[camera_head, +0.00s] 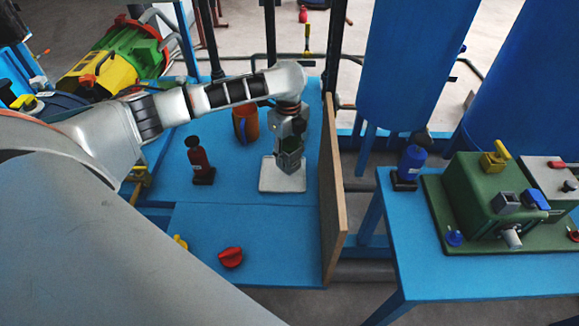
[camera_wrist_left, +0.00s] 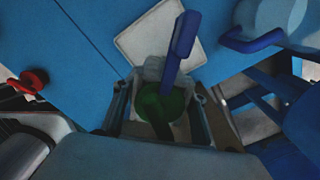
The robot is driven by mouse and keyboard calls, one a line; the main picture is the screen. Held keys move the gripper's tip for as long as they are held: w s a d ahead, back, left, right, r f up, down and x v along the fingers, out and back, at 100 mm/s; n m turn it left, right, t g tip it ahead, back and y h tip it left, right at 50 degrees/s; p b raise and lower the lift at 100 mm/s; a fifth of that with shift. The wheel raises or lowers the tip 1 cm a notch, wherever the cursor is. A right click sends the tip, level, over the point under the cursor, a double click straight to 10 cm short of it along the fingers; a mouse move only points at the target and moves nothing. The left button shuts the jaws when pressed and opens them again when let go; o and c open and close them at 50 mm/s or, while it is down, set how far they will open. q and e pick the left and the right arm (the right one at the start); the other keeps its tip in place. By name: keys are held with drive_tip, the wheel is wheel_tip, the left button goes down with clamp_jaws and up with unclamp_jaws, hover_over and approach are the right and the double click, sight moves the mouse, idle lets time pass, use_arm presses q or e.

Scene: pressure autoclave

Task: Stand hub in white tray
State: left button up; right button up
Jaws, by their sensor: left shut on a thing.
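The hub, a dark green piece (camera_head: 289,161), is in my left gripper (camera_head: 290,146), over the white tray (camera_head: 268,185) on the blue table. In the left wrist view the hub (camera_wrist_left: 150,105) shows as a round green body between the fingers of the left gripper (camera_wrist_left: 162,108), with a blue lever-like part (camera_wrist_left: 182,45) reaching over the white tray (camera_wrist_left: 137,45). The left gripper is shut on the hub. I cannot tell whether the hub's base touches the tray. My right gripper is not in view.
An orange mug-like container (camera_head: 245,125) stands behind the tray, a red bottle (camera_head: 199,160) to its left. A red knob (camera_head: 231,257) lies nearer. A wooden board (camera_head: 332,190) edges the table on the right. Beyond a gap, another table (camera_head: 400,255) holds a green machine (camera_head: 485,195).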

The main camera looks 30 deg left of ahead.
use_arm(q)
wheel_tip(320, 180, down, 5)
drive_tip(key=shift+s+r+b, duration=0.1)
drive_tip(key=shift+b, duration=0.65)
drive_tip(key=shift+f, duration=0.35)
drive_tip(key=shift+r, duration=0.2)
drive_tip(key=shift+f, duration=0.2)
drive_tip(key=o, duration=1.4)
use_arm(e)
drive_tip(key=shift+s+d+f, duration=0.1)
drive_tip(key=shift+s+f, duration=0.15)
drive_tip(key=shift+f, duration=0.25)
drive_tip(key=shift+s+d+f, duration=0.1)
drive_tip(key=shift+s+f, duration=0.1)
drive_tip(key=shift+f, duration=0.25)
use_arm(q)
drive_tip(key=shift+o, duration=0.2)
